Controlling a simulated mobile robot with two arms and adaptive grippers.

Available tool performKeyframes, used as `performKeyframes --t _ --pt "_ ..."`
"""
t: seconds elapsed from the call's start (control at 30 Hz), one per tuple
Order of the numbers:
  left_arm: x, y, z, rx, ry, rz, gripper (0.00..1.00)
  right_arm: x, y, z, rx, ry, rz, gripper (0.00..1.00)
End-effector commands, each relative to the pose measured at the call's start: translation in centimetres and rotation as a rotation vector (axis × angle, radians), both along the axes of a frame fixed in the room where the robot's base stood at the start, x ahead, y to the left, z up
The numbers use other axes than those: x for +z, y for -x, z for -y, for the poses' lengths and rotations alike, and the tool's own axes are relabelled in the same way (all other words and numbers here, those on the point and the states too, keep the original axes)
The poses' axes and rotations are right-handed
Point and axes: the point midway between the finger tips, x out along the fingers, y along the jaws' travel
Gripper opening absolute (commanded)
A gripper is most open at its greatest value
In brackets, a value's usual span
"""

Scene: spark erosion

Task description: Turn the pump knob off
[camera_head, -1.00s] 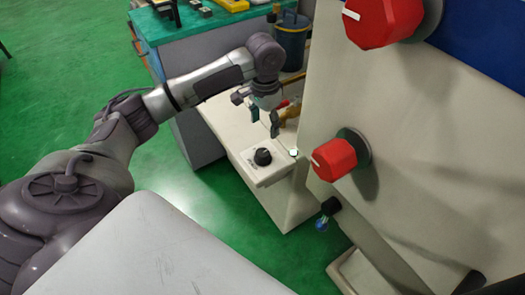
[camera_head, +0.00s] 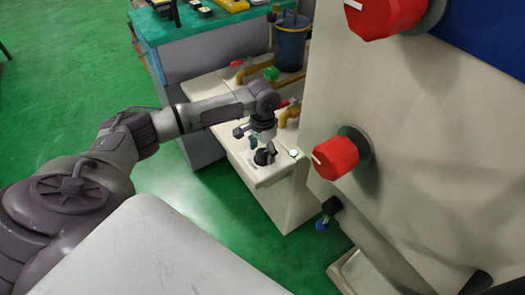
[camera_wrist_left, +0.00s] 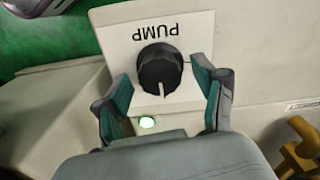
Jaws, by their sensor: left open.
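The pump knob (camera_wrist_left: 160,70) is black with a white pointer line, on a white plate (camera_wrist_left: 195,38) marked PUMP. In the left wrist view the word appears upside down and the pointer line points down the picture. A lit green-white lamp (camera_wrist_left: 147,122) is below the knob there. My left gripper (camera_wrist_left: 163,92) is open, with one teal-padded finger to each side of the knob and gaps between. In the head view my left gripper (camera_head: 262,150) is over the knob (camera_head: 263,158) on the small cream cabinet (camera_head: 270,180), partly hiding it. My right gripper is not in view.
A large cream machine panel with red knobs (camera_head: 336,158) stands to the right. A brass fitting (camera_wrist_left: 300,150) is at lower right in the wrist view.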

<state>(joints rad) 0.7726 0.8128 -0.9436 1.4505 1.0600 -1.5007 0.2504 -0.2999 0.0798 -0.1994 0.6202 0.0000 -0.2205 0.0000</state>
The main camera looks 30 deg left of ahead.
Motion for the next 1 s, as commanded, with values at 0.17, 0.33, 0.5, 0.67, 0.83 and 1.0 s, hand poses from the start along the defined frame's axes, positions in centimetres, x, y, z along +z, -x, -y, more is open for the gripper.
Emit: performKeyframes --t 0.17,0.33,0.5,0.67,0.83,1.0 --pt "-0.2 0.0 0.0 -0.001 0.000 0.001 0.70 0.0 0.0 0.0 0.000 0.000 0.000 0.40" --pt "-0.2 0.0 0.0 -0.001 0.000 0.001 0.62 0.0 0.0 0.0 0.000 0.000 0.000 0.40" --pt "-0.2 0.0 0.0 -0.001 0.000 0.000 0.34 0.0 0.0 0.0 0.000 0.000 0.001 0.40" --pt "-0.2 0.0 0.0 0.000 0.000 0.000 0.10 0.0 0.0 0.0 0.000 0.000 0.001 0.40" --pt "0.0 0.0 0.0 0.010 0.000 0.000 0.10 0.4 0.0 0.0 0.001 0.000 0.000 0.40" --pt "0.2 0.1 0.0 0.059 -0.001 -0.003 0.10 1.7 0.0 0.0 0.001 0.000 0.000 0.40"
